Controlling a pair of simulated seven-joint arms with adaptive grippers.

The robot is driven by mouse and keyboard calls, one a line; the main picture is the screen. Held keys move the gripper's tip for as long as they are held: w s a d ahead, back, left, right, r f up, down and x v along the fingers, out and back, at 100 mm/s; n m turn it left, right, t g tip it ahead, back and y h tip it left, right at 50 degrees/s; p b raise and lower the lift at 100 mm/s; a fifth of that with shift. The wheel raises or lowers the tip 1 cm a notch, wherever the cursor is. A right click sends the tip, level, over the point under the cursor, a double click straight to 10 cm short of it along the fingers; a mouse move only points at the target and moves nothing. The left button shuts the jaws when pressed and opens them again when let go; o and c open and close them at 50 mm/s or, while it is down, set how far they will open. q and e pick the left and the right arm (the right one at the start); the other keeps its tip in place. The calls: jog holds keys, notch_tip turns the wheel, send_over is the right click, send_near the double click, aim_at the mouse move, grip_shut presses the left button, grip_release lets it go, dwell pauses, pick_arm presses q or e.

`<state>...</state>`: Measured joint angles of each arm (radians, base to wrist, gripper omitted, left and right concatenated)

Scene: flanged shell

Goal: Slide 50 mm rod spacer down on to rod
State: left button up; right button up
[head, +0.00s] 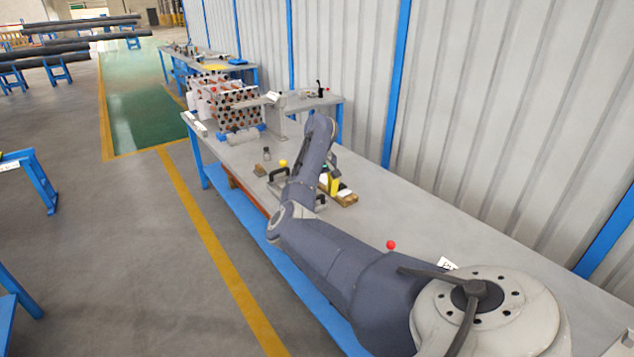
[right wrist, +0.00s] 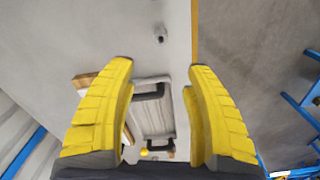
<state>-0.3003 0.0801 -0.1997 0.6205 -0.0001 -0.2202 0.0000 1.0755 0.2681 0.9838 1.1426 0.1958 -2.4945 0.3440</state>
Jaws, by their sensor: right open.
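My right gripper (head: 329,184) hangs over the bench, partly behind my own arm in the head view. In the right wrist view its two yellow fingers (right wrist: 160,85) are wide apart with nothing between them. Below them lies a light tray with black handles (right wrist: 140,122). The flanged shell assembly (head: 236,104) stands farther along the bench, with many brown-ended tubes or rods. A small dark upright cylinder (head: 266,153) stands on the bench before it; I cannot tell whether it is the spacer. No single rod or spacer is clear. My left gripper is not in view.
A yellow ball (head: 283,163) and a small wooden block (head: 259,170) are by the tray. A wooden board (head: 348,199) lies beside the gripper. A red ball (head: 391,245) is nearer. A corrugated wall (head: 480,110) bounds the bench's right side; the near bench top is mostly clear.

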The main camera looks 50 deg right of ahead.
notch_tip(320, 180, down, 17)
jog(key=shift+a+r, duration=0.1)
jog(key=shift+a, duration=0.05)
dwell(0.7)
jog(key=shift+c, duration=0.2)
grip_shut()
